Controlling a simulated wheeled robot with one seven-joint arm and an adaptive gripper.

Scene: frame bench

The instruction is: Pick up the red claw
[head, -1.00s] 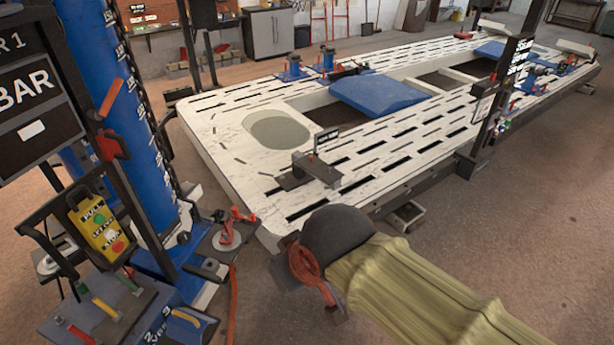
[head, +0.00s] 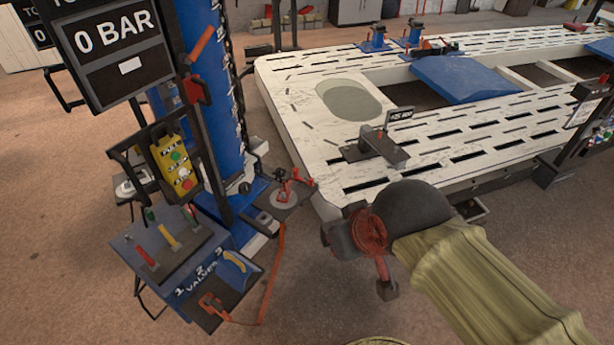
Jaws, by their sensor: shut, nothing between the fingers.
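A small red claw-like piece (head: 288,188) stands on a round grey disc on a dark plate beside the blue column. A second orange-red hooked piece (head: 212,303) lies on a dark lower plate, with an orange strap running up from it. I cannot tell for certain which is the red claw. My gripper (head: 340,239) is at the end of my olive-sleeved arm, right of both pieces and apart from them. It is shut and empty; its fingertips are small and partly hidden by the wrist.
The white slotted frame bench (head: 300,130) fills the upper right, with a small dark fixture (head: 375,147) on it. A valve box (head: 195,250) stands below. Floor is clear at lower left.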

